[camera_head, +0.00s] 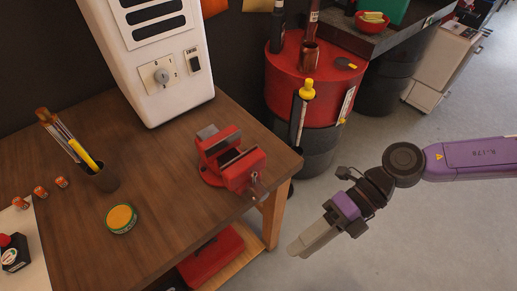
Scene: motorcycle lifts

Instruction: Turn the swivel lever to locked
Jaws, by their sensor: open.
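A red bench vise (236,160) sits at the right corner of the wooden workbench, with grey jaw faces. A small silver part (257,188) shows at its front right end; I cannot tell whether this is the swivel lever. I cannot make out any lever position or lock marking. Part of the vise base is hidden under its body. My gripper (299,247) is open and empty, off the right side of the bench and in front of the vise, apart from it. It points down and left, seen from the side, so its two fingers overlap.
The wooden workbench (165,185) holds a white machine (155,60) with a dial, a pen cup (103,178), and a green-yellow tin (121,218). A red drum (290,90) with bottles stands behind. A red toolbox (211,255) is below the bench.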

